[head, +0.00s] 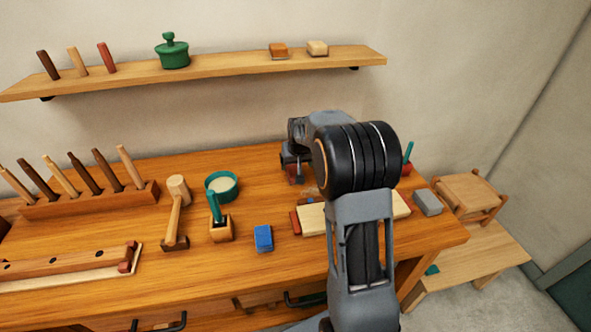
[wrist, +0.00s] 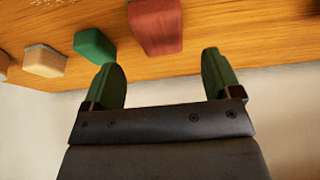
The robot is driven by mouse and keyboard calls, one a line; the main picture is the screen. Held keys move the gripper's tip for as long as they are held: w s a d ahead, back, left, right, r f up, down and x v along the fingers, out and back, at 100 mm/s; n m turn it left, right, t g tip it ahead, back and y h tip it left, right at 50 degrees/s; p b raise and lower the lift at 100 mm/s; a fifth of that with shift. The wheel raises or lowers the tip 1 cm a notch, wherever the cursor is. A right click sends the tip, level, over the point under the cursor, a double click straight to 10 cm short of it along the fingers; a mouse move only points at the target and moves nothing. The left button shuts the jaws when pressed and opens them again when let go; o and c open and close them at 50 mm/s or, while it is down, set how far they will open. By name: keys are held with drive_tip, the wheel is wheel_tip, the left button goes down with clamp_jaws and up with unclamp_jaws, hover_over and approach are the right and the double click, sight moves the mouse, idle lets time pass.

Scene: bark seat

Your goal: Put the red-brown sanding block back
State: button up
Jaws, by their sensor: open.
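A red-brown block (wrist: 155,26), which looks like the sanding block, sits on a wooden surface in the wrist view. My gripper (wrist: 158,65) is open and empty, its two green fingers apart. The block lies beyond the fingertips, roughly between them sideways, and is not held. In the head view my gripper (head: 294,165) is low over the back of the workbench, partly hidden by my arm. A small dark red patch shows under it; I cannot tell whether it is the same block.
A green block (wrist: 95,46) and a beige block (wrist: 45,62) stand beside the red-brown one. The workbench (head: 270,190) also holds a mallet (head: 175,215), blue block (head: 263,238), pale board (head: 312,219) and grey block (head: 427,202). A wall shelf (head: 225,67) holds orange-brown and beige blocks.

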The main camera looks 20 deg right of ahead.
drive_tip(key=s+a+r+n, duration=0.1)
drive_tip(key=s+a+r, duration=0.3)
drive_tip(key=s, duration=0.4)
drive_tip(key=s+a+r, duration=0.4)
drive_tip(key=s+r, duration=0.1)
drive_tip(key=s, duration=0.2)
drive_tip(key=s+a+f+n+g+y, duration=0.1)
drive_tip(key=s+a+f, duration=0.2)
drive_tip(key=s, duration=0.9)
drive_tip(key=shift+s+a+n, duration=0.3)
drive_tip(key=shift+s+a, duration=0.05)
drive_tip(key=shift+a, duration=0.2)
drive_tip(key=shift+r+p, duration=0.4)
drive_tip(key=shift+r, duration=0.2)
